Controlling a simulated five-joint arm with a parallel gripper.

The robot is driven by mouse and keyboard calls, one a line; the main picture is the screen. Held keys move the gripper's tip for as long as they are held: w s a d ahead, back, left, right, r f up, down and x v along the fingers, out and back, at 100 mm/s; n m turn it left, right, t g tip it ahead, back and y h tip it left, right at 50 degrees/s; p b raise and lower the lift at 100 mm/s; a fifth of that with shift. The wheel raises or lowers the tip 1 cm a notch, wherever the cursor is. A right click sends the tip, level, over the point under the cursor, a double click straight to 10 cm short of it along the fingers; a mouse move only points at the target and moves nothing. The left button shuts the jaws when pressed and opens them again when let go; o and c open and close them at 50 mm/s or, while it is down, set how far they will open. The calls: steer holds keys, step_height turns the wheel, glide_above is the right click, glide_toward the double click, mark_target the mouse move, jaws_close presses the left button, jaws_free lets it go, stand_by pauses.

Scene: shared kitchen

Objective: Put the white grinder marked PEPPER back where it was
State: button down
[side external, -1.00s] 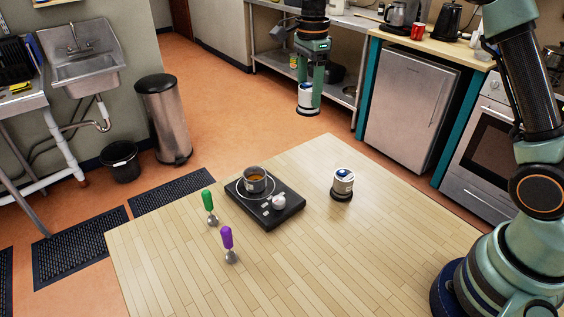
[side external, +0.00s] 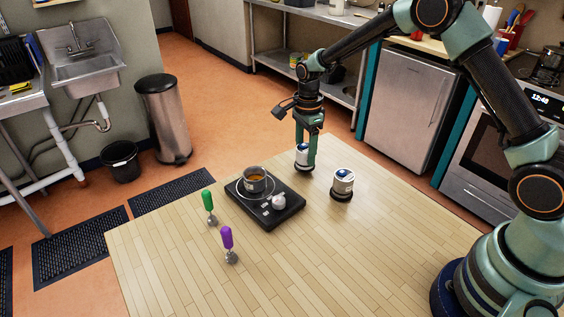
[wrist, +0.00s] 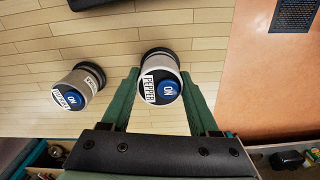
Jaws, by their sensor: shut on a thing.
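A white grinder (side external: 302,153) with a blue button on top and a dark base is between the fingers of my gripper (side external: 306,150), which is shut on it. It is upright at the far edge of the wooden table; I cannot tell whether its base touches the wood. In the wrist view the held grinder (wrist: 151,88) shows a label that seems to read PEPPER, beside its ON button. A second, similar grinder (side external: 343,185) stands on the table to the right and nearer the camera. It is at the left in the wrist view (wrist: 80,86), its label unclear.
A black hot plate (side external: 285,218) with a small pot (side external: 254,180) on it lies left of the grinders. A green-handled tool (side external: 208,202) and a purple-handled tool (side external: 227,238) stand further left. The table's front and right parts are clear.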

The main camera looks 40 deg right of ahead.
steer(key=shift+f, duration=0.6)
steer(key=shift+c, duration=0.7)
jaws_free()
steer(key=shift+f, duration=0.15)
